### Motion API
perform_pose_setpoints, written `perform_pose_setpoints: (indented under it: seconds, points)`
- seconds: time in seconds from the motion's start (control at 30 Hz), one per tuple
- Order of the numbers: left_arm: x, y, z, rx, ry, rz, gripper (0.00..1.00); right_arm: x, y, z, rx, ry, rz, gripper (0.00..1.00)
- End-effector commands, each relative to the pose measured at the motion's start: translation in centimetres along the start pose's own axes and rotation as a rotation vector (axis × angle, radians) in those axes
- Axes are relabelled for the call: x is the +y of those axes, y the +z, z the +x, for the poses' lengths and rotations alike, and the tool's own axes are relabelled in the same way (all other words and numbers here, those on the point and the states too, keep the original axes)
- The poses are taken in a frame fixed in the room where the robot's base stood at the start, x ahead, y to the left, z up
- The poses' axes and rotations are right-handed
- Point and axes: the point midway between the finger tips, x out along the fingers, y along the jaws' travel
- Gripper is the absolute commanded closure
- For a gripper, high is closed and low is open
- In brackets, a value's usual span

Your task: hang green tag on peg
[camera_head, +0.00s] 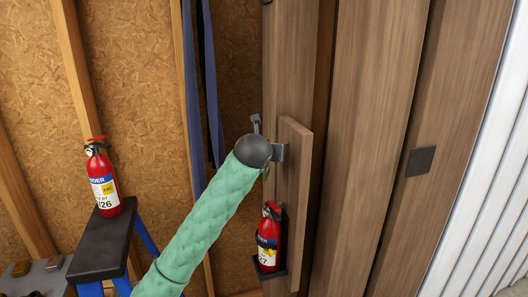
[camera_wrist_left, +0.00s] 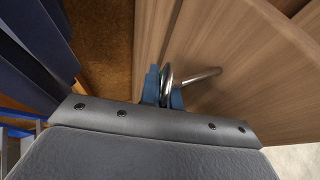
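My left gripper (camera_head: 278,152) is at the edge of an upright wooden board, beyond the dark round wrist of my green padded arm. In the left wrist view two blue fingertips (camera_wrist_left: 164,94) are close together on a metal ring (camera_wrist_left: 167,80). A metal peg (camera_wrist_left: 202,75) sticks out beside the ring against the wood. The ring overlaps the peg's near end; I cannot tell whether it is around the peg. A small green sliver (camera_head: 265,173) shows just under the wrist, perhaps the tag; the rest of the tag is hidden. My right gripper is in neither view.
A red fire extinguisher (camera_head: 104,180) stands on a stepladder's black top (camera_head: 100,250) at left. Blue straps (camera_head: 202,90) hang behind the arm. White corrugated metal (camera_head: 490,190) is at right.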

Motion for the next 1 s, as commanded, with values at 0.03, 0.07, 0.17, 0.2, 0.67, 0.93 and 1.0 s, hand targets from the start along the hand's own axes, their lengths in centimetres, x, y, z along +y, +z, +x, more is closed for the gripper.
perform_pose_setpoints:
  seconds: [0.03, 0.07, 0.17, 0.2, 0.67, 0.93, 1.0]
  points:
    - [-0.3, -0.1, 0.1, 0.002, -0.003, -0.004, 1.00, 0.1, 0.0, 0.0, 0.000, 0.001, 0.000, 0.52]
    - [-0.4, -0.1, 0.2, 0.001, -0.003, -0.004, 1.00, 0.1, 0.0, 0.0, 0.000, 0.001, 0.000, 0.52]
    - [-0.6, -0.1, 0.4, -0.001, 0.001, 0.001, 1.00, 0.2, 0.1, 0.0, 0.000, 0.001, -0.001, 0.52]
    - [-0.7, -0.1, 0.5, -0.001, 0.001, 0.001, 1.00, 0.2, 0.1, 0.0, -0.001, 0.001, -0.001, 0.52]
    - [-1.5, -0.7, 1.2, 0.000, 0.000, 0.000, 1.00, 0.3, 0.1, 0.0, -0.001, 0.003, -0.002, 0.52]
    - [-1.5, -0.7, 1.2, 0.000, 0.000, -0.001, 1.00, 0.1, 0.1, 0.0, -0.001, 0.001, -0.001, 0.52]
    - [-1.5, -0.7, 1.2, 0.000, 0.000, -0.001, 1.00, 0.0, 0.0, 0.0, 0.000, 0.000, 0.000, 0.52]
